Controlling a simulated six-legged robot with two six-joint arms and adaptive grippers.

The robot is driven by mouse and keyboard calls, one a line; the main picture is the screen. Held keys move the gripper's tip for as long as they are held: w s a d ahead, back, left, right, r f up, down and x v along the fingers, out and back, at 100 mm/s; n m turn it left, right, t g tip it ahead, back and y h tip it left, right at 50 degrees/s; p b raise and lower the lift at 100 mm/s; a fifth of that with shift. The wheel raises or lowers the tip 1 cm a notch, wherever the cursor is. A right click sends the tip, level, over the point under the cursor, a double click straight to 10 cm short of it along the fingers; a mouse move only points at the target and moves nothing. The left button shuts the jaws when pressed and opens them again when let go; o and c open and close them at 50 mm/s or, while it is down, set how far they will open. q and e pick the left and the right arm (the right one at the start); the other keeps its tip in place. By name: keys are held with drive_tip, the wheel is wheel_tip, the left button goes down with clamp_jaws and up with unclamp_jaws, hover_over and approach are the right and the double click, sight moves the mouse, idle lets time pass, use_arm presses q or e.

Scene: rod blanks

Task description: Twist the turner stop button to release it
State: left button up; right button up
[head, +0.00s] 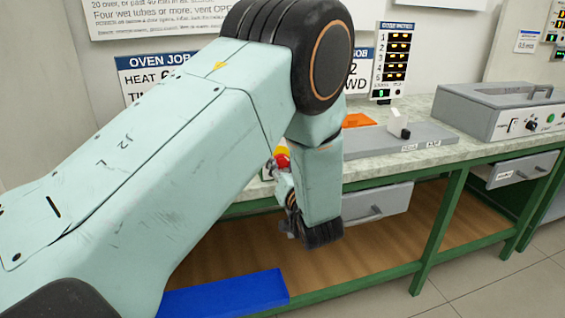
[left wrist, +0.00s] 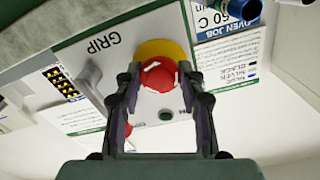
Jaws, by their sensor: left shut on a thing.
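The red stop button (left wrist: 160,77) with white marks on its cap sits on a yellow base (left wrist: 160,48) on a white panel labelled GRIP (left wrist: 105,48). In the left wrist view the two dark fingers of my left gripper (left wrist: 160,84) stand at either side of the red cap, shut on it. In the head view a small part of the red button (head: 282,160) shows beside my left wrist. My left arm hides most of the turner there. My right gripper is not in view.
The pale bench top (head: 420,155) carries a grey plate (head: 375,145) and, further right, a grey box with knobs (head: 510,108). A blue tray (head: 225,293) is on the wooden lower shelf. A small dark green button (left wrist: 165,116) is near the red one.

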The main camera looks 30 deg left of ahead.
use_arm(q)
drive_tip(key=m+p, duration=0.3)
drive_tip(key=shift+r+m+p, duration=0.35)
drive_tip(key=shift+m+p, duration=1.05)
drive_tip(key=shift+m, duration=0.4)
drive_tip(key=o, duration=1.2)
drive_tip(key=shift+f, duration=0.25)
drive_tip(key=shift+c, duration=0.2)
drive_tip(key=shift+d, duration=0.1)
drive_tip(key=shift+v, duration=3.7)
